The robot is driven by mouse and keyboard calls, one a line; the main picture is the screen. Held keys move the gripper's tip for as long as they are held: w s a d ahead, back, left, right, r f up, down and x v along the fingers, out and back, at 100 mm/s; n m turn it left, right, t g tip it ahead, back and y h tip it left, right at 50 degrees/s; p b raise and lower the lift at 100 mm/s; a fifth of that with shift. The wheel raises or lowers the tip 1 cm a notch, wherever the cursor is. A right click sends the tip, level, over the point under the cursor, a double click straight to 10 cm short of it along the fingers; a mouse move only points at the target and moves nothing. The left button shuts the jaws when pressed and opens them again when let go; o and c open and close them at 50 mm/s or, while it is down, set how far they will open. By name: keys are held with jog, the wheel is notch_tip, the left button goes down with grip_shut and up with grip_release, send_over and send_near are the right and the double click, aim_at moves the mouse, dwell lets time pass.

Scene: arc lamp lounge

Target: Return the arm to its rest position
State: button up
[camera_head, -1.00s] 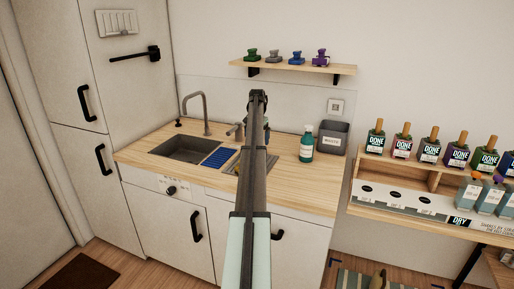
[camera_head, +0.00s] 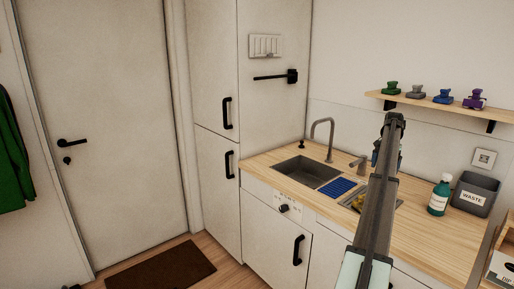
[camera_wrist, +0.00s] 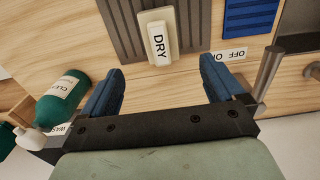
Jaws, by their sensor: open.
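My arm runs up from the bottom right of the head view and ends over the counter, where it hides part of the worktop. My gripper (camera_head: 377,152) is small and partly hidden there. In the wrist view my gripper (camera_wrist: 165,72) has its two blue fingers spread wide, with nothing held between them. Beyond the fingers, a pale block labelled DRY (camera_wrist: 158,43) lies on a grey ribbed mat (camera_wrist: 122,25) on the wooden counter.
The counter holds a sink (camera_head: 301,171), a tap (camera_head: 330,135), a blue ribbed mat (camera_head: 338,187), a green bottle (camera_head: 439,196) and a grey WASTE bin (camera_head: 475,194). A shelf (camera_head: 430,103) hangs above.

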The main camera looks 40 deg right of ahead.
jog(key=shift+a, duration=0.1)
